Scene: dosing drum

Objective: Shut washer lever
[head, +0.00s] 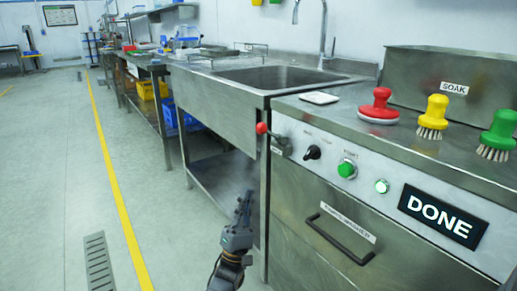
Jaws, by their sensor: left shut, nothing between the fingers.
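The washer lever (262,129) has a red ball knob and sits at the left end of the washer's front panel. Its metal hub is mounted on the panel beside the knob. The steel washer (308,241) has a black door handle (341,236), a green button, a black knob, a lit green lamp and a display reading DONE (441,215). My left gripper (245,196) points upward, shut and empty, below the lever and left of the washer front, apart from both. My right gripper is not in view.
A steel sink counter (215,95) stands left of the washer, with a lower shelf. Red, yellow and green brushes (433,118) and a SOAK bin (450,80) sit on the washer top. The floor (60,160) at left is clear.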

